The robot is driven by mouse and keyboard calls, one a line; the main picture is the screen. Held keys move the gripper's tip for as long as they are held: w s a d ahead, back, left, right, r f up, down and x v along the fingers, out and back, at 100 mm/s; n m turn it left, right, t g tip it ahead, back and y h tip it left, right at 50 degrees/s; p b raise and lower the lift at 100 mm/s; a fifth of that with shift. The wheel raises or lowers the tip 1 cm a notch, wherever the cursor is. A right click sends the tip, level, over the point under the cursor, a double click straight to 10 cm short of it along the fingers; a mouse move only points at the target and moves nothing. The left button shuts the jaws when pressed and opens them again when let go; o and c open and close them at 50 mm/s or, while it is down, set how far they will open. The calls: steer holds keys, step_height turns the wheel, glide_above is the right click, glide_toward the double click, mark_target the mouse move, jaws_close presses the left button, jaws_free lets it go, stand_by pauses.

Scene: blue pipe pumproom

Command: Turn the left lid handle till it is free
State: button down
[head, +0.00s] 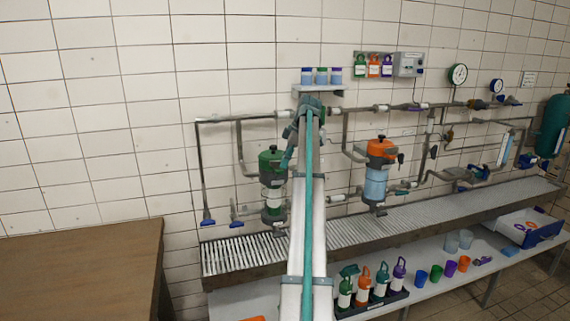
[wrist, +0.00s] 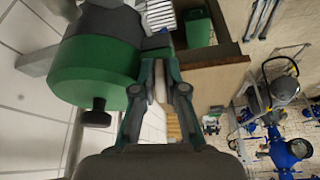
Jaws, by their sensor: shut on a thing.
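The left filter housing (head: 272,190) hangs on the wall pipes in the head view, with a green lid (head: 266,160) and a black knob on top. In the wrist view the green lid (wrist: 95,72) fills the left side, upside down, with its black knob (wrist: 97,113) pointing down. My gripper (head: 288,157) reaches down at the right side of this lid. In the wrist view my gripper (wrist: 158,62) has its fingers drawn in beside the lid's rim, shut on the lid handle. The handle itself is mostly hidden at the fingertips.
A second housing with an orange lid (head: 381,147) stands to the right. Pipes run along the tiled wall, above a grated ledge (head: 350,222). Bottles and cups stand on the lower shelf (head: 415,302). A brown table (head: 80,265) is at the left.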

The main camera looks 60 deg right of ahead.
steer(key=shift+n, duration=0.4)
steer(key=c, duration=1.5)
jaws_free()
steer(key=shift+w, duration=0.1)
